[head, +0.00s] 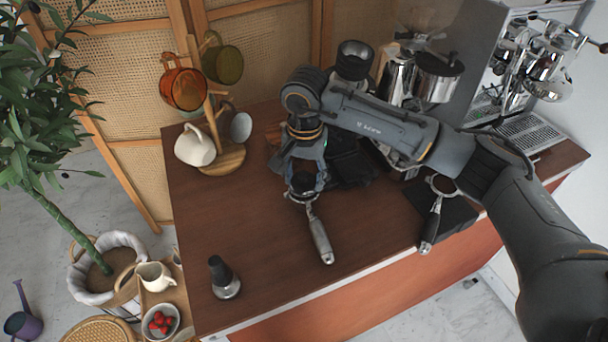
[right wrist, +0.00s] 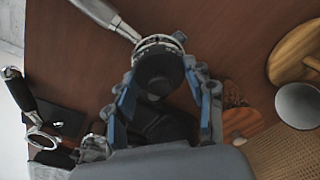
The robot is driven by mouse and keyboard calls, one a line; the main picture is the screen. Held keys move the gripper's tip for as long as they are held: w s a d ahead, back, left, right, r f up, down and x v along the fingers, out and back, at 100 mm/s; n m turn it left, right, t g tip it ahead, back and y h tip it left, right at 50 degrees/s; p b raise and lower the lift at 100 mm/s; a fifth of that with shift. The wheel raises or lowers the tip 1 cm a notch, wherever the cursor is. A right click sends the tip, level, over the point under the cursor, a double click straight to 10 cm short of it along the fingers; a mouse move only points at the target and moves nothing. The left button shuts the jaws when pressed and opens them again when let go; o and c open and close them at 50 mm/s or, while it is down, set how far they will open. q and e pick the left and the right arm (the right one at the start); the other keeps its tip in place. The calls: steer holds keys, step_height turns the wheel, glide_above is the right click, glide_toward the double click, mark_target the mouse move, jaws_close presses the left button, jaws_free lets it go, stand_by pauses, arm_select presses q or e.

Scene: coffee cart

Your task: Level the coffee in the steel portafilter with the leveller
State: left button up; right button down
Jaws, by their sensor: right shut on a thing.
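The steel portafilter (head: 320,235) lies on the brown counter, its metal handle pointing to the front edge. Its basket end is below my right gripper (head: 305,180), which points straight down. In the right wrist view, the portafilter's handle (right wrist: 103,14) comes in from the top left. My right gripper (right wrist: 165,95) is shut on the leveller (right wrist: 157,72), a round dark piece between its fingers. The leveller sits over the basket; I cannot tell if it touches the rim. The coffee is hidden under it. My left gripper is not in view.
A black-handled portafilter (head: 432,222) lies on a black mat (head: 458,215) to the right. A tamper (head: 224,280) stands at the front left. A mug tree (head: 226,158) stands at the back left, the espresso machine (head: 530,70) at the back right. The left-centre counter is clear.

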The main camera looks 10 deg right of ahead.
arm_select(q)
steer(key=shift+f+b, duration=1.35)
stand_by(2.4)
